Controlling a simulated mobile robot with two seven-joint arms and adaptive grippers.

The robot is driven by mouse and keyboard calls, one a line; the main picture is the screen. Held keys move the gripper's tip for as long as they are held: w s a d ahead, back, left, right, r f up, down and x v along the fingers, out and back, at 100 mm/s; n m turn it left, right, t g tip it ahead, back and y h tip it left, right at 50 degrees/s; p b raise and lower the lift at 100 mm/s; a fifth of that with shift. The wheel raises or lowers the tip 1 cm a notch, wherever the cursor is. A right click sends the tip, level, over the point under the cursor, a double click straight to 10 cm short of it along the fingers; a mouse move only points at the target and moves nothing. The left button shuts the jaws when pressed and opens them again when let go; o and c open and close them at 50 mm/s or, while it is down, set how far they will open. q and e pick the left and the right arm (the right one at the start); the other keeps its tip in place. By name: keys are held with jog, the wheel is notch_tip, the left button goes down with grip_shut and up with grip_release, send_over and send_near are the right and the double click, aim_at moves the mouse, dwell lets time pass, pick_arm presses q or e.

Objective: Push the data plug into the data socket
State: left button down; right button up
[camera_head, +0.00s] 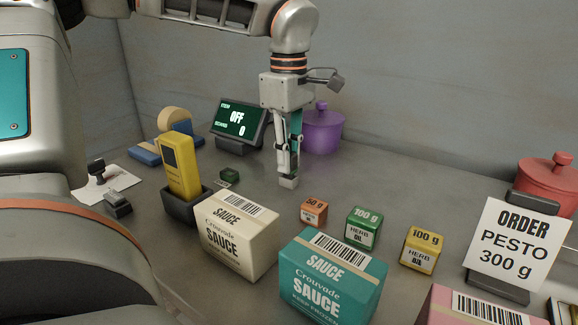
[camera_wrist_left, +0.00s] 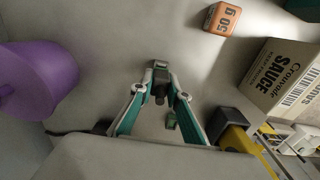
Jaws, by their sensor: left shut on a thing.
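My left gripper (camera_head: 288,174) points down at the middle of the counter, its fingers closed together. In the left wrist view, the fingertips (camera_wrist_left: 160,88) are shut on a small dark grey piece, which I take to be the data plug (camera_wrist_left: 160,98). A small light grey block, which looks like the data socket (camera_wrist_left: 160,64), is right at the fingertips. This block also shows in the head view (camera_head: 288,183), low at the counter. The fingers hide much of the plug, and I cannot tell how deep it sits in the block. My right gripper is not in view.
A small green block (camera_head: 229,177), a yellow device (camera_head: 179,168), sauce boxes (camera_head: 238,240) and an orange 50 g cube (camera_head: 313,212) stand nearer. Bare counter surrounds the block.

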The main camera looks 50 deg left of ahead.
aim_at(289, 140)
pick_arm(q)
jog(key=shift+r, duration=0.2)
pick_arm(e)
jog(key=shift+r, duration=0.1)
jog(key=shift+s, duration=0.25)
pick_arm(q)
jog(key=shift+r, duration=0.15)
jog(key=shift+r, duration=0.15)
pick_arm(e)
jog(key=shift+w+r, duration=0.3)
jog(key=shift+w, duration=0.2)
pick_arm(q)
jog(key=shift+r, duration=0.1)
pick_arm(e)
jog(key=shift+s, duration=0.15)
pick_arm(q)
jog(key=shift+r+p, duration=1)
jog(key=shift+r, duration=1.75)
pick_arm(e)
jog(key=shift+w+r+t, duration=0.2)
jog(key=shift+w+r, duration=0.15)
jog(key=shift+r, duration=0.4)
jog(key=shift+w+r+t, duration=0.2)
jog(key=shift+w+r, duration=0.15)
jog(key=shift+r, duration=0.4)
